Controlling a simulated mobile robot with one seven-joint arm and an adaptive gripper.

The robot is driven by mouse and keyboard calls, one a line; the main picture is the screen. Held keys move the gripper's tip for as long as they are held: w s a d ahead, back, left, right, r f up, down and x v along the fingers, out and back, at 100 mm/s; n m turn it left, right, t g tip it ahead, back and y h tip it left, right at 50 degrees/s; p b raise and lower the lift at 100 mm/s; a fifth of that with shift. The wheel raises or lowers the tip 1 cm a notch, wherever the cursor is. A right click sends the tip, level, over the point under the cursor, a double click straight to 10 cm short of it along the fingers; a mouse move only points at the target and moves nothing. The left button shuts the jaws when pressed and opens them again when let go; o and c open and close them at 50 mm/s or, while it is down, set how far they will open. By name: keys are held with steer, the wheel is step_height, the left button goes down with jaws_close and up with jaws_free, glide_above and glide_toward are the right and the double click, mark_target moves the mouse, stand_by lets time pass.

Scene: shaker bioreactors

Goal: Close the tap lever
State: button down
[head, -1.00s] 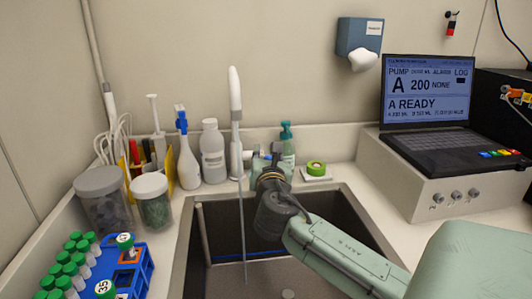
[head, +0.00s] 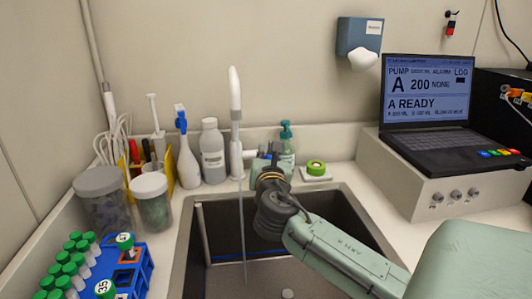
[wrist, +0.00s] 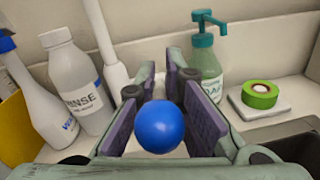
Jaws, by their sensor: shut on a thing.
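The white tap (head: 235,110) stands upright behind the sink, and a thin stream of water (head: 243,235) falls from it into the basin. Its lever ends in a blue ball knob (wrist: 159,126), seen close up in the wrist view between the gripper's fingers. My gripper (head: 261,160) is just right of the tap post, at the sink's back edge. In the wrist view my gripper (wrist: 161,78) is shut on the tap lever, with a finger on each side. The lever's stem is mostly hidden behind the knob, and the head view hides the knob.
A rinse bottle (head: 213,152) and a spray bottle (head: 187,160) stand left of the tap. A green soap dispenser (wrist: 205,60) and green tape roll (wrist: 260,95) are to the right. The open sink (head: 190,240) lies below my arm. A laptop (head: 430,105) sits at right.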

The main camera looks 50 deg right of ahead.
steer(key=r+p, duration=0.1)
steer(key=p, duration=0.1)
steer(key=shift+w+d+r+y+p, duration=0.1)
steer(key=shift+w+r+y+p, duration=0.15)
steer(key=shift+r+y+p, duration=0.15)
steer(key=shift+w+d+g, duration=0.25)
steer(key=shift+g, duration=0.35)
steer(key=shift+w+r+y, duration=0.1)
steer(key=shift+r+y, duration=0.1)
steer(key=shift+y, duration=0.1)
steer(key=c, duration=1.7)
jaws_free()
steer(key=shift+d, duration=0.1)
steer(key=shift+o, duration=0.2)
step_height(320, 180, up, 10)
